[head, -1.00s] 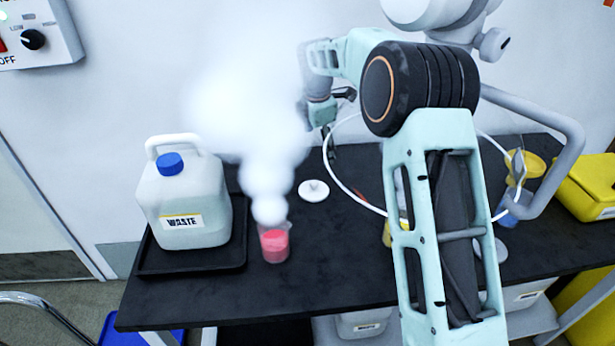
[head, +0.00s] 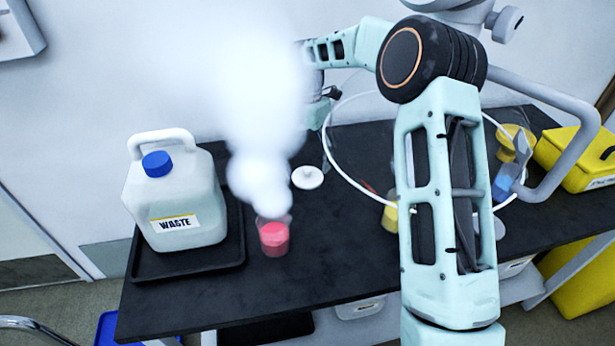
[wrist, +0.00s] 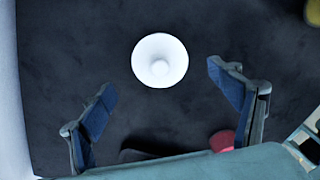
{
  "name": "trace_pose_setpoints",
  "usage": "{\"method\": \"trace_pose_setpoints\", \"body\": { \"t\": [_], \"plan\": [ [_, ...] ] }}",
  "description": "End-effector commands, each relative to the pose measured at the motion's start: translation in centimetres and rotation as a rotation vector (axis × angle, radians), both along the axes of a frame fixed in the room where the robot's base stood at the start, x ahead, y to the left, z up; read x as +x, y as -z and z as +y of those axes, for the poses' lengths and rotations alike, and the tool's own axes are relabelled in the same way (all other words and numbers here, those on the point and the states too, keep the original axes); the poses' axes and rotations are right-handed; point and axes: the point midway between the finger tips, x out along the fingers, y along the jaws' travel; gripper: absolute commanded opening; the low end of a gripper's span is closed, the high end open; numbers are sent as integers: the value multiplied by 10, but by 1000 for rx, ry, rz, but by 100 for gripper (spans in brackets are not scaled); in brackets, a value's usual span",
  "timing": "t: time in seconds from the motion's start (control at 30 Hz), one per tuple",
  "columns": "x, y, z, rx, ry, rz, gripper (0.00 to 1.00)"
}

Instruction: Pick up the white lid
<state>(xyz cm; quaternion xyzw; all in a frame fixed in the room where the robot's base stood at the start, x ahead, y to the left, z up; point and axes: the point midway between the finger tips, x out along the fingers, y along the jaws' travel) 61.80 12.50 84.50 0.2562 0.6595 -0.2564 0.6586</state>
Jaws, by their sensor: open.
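The white lid (head: 307,177) is round with a small knob and lies on the black bench (head: 340,262), behind and to the right of the steaming beaker. In the wrist view the lid (wrist: 160,60) lies beyond and between my two fingertips, with nothing touching it. My gripper (wrist: 162,92) is open and empty there, its blue-padded fingers spread wider than the lid.
A beaker (head: 273,238) of pink liquid gives off thick white vapour. A waste jug (head: 170,195) with a blue cap stands in a black tray (head: 190,268) at left. A yellow container (head: 390,217) is partly behind my arm. A yellow bin (head: 580,160) stands at right.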

Motion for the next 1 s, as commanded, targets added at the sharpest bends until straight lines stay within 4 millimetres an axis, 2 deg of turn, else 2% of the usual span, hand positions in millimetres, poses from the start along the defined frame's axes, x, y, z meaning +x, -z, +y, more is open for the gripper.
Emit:
{"method": "trace_pose_setpoints", "body": {
  "t": [0.17, 0.4, 0.67, 1.0],
  "plan": [
    [0, 16, 0, -1, -1, 2, 83],
    [0, 51, 0, 0, 0, 1, 83],
    [0, 54, 0, 0, 1, -1, 83],
    [0, 54, 0, 0, 1, -1, 46]
  ]
}}
